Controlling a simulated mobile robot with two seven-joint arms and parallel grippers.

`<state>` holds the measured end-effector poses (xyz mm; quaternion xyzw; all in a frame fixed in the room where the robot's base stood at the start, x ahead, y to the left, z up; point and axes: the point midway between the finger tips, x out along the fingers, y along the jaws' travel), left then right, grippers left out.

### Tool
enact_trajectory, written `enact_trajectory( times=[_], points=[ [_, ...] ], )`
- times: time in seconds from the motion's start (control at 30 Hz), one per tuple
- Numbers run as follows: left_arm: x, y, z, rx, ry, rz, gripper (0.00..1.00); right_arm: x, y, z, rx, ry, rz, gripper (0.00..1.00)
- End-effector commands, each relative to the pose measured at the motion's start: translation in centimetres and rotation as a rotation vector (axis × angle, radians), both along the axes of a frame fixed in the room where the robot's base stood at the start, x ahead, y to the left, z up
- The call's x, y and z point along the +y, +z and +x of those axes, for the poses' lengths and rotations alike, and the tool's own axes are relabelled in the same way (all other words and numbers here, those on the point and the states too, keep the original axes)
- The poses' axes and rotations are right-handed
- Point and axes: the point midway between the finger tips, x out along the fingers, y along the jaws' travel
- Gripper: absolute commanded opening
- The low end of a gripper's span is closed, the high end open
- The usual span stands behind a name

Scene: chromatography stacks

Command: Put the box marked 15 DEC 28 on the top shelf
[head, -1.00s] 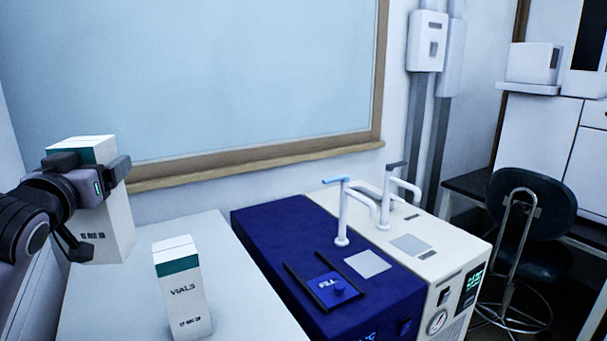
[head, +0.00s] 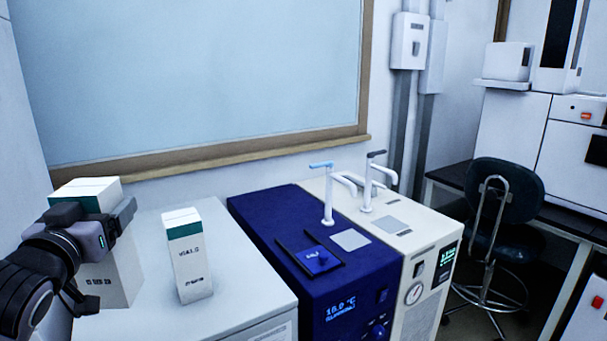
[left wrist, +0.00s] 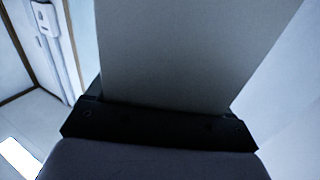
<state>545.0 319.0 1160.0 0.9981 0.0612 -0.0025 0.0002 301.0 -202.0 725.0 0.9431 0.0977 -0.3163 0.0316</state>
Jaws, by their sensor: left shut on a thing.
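My left gripper (head: 108,228) is shut on a white box with a green band (head: 118,270) at the lower left of the head view. The box is upright; the small date print on its front is too blurred to read surely. In the left wrist view the held box (left wrist: 180,55) fills the middle as a plain grey face against the dark jaw (left wrist: 160,128). I cannot tell whether its base touches the white surface. No shelf that is clearly the top shelf is in view. My right gripper is not in view.
A second white and green box (head: 190,260), marked VIALS, stands upright on the white top (head: 240,295), just right of the held box. A blue bath unit (head: 300,215) and a cream unit (head: 425,240), both with taps, stand beyond. A dark chair (head: 505,195) is at the right.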

Motion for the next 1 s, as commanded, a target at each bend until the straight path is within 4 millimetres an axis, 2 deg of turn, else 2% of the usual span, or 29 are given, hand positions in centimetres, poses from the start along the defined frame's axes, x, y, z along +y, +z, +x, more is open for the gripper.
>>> enact_trajectory(
  times=[0.1, 0.7, 0.8, 1.0],
  points=[
    [-1.5, -2.9, -1.7, 0.002, -0.019, -0.004, 0.15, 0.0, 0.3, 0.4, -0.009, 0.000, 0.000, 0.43],
    [-8.5, -16.6, -9.7, 0.005, -0.097, -0.006, 0.15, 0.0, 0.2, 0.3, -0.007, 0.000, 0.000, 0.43],
    [-9.4, -18.4, -10.8, 0.004, -0.107, -0.005, 0.15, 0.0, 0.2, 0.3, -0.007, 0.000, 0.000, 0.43],
    [-10.5, -20.4, -11.9, -0.002, -0.121, -0.002, 0.15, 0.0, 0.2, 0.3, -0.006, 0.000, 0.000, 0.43]
  ],
)
